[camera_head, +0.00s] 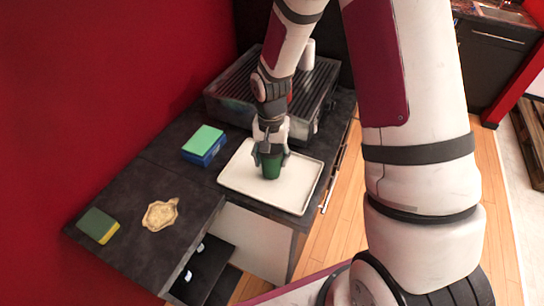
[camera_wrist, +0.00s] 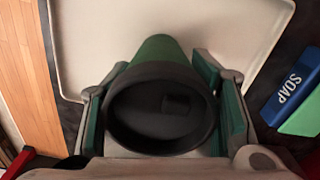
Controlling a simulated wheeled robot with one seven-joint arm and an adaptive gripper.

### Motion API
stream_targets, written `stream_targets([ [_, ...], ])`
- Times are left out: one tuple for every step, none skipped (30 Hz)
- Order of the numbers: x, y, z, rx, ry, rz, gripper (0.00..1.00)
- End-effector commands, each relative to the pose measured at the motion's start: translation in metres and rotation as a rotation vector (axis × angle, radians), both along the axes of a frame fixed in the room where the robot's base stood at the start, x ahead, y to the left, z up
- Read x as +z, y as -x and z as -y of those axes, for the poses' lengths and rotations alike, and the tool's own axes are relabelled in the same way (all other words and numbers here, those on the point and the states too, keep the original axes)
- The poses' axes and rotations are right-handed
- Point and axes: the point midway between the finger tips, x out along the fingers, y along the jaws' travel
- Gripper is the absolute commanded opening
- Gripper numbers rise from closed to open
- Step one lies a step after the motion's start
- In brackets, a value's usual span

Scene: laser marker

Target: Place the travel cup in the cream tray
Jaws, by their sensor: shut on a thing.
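The travel cup (camera_head: 271,166) is green with a dark grey lid. In the wrist view the cup (camera_wrist: 160,108) fills the middle, lid toward the camera, with a gripper finger on each side. My gripper (camera_head: 271,157) is shut on the cup and points down, with the cup upright. The cream tray (camera_head: 240,180) is a shallow rectangle on the dark counter; it also shows in the wrist view (camera_wrist: 95,35). The cup is over the tray's middle. I cannot tell whether its base touches the tray.
A green and blue soap box (camera_head: 204,144) stands left of the tray. A ribbed grey machine (camera_head: 228,103) is behind it. A sponge (camera_head: 98,225) and a tan ornate piece (camera_head: 160,214) lie on the counter's left part. An open drawer (camera_head: 205,265) shows below. The tray around the cup is clear.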

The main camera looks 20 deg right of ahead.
Motion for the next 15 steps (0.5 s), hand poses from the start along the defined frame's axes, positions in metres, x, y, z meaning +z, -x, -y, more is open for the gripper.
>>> stream_targets([
  [-0.0001,-0.0004,0.0,0.0,0.0,0.001,0.41],
  [0.0,-0.0007,0.0001,0.0,0.0,0.002,0.41],
  [0.0001,-0.0008,0.0,0.0,0.0,0.002,0.41],
  [0.0,-0.0008,0.0,0.0,0.0,0.002,0.41],
  [0.0001,-0.0008,0.0,0.0,0.0,0.002,0.41],
  [0.0,-0.0008,0.0,0.0,0.0,0.002,0.41],
  [-0.0003,-0.0007,0.0,0.0,0.0,0.002,0.41],
  [-0.0009,-0.0007,0.0,0.0,0.0,0.002,0.41],
  [-0.002,-0.0009,0.0,0.0,0.0,0.001,0.41],
  [-0.0029,-0.0009,0.0,0.0,0.0,0.002,0.41],
  [-0.0028,-0.0008,0.0,0.0,0.0,0.002,0.56],
  [-0.0026,-0.0008,0.0,-0.001,0.0,0.002,0.65],
  [-0.0025,-0.0008,0.0,0.0,0.0,0.002,0.72],
  [-0.0025,-0.0007,0.0001,0.0,0.0,0.002,0.73],
  [-0.0025,-0.0007,0.0001,0.0,0.0,0.002,0.73],
])
